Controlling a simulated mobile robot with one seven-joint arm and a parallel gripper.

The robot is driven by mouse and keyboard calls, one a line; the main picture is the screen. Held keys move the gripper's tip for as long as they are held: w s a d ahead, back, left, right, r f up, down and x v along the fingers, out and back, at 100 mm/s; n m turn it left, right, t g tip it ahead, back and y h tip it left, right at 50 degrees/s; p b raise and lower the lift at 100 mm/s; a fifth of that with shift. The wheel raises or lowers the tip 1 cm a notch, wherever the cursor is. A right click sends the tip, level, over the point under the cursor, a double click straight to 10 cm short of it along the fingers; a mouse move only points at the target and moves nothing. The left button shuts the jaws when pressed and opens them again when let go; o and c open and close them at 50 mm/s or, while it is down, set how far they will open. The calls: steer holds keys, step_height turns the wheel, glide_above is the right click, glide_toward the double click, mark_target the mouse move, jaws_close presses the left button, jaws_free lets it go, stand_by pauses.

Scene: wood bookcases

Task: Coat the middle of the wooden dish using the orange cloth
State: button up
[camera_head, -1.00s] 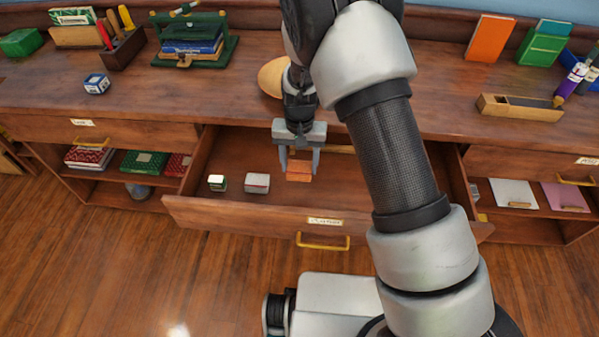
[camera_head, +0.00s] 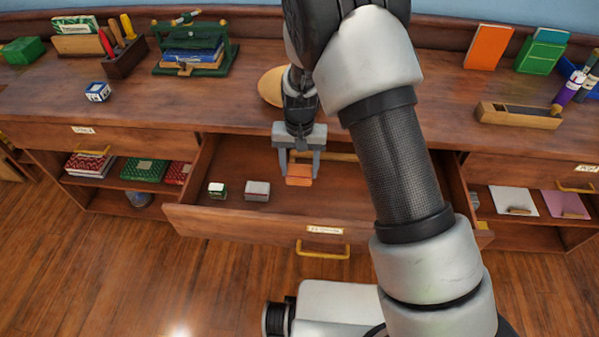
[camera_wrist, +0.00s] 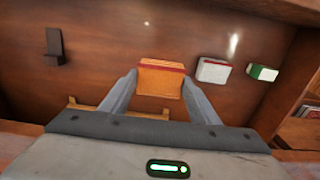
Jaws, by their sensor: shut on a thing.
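My gripper (camera_head: 299,171) is shut on the folded orange cloth (camera_head: 299,181), inside or just above the open drawer. In the wrist view the cloth (camera_wrist: 160,79) sits between both fingertips (camera_wrist: 160,88), orange with a red edge. The wooden dish (camera_head: 271,86) is a round tan shape on the desktop behind my wrist. My arm hides its right part, and its middle is not clearly seen.
The open drawer (camera_head: 230,211) holds a white-grey block (camera_head: 257,190) and a small green-and-white box (camera_head: 217,190), both left of my gripper. A dice-like blue cube (camera_head: 97,92) and a green book press (camera_head: 222,65) stand on the desktop. A wooden tray (camera_head: 518,115) lies at right.

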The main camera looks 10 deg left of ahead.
steer(key=w+d+r+p, duration=0.5)
steer(key=w+d+r, duration=0.3)
steer(key=w+d, duration=0.25)
steer(key=w+d+r+p, duration=0.5)
steer(key=w+d+r, duration=0.3)
steer(key=w+d, duration=0.3)
steer(key=shift+w+a+f+b, duration=0.25)
steer(key=shift+f+b, duration=0.35)
steer(key=shift+f, duration=0.35)
steer(key=shift+w+a+f+b, duration=0.1)
steer(key=shift+a+f+b, duration=0.15)
steer(key=shift+f+b, duration=0.5)
steer(key=shift+w+a+f+b, duration=0.25)
steer(key=shift+f+b, duration=0.15)
steer(key=shift+f, duration=0.75)
steer(key=shift+s+f+b, duration=0.1)
steer(key=shift+f+b, duration=0.2)
steer(key=shift+f, duration=0.25)
steer(key=shift+r, duration=0.1)
step_height(320, 180, up, 7)
steer(key=p, duration=0.4)
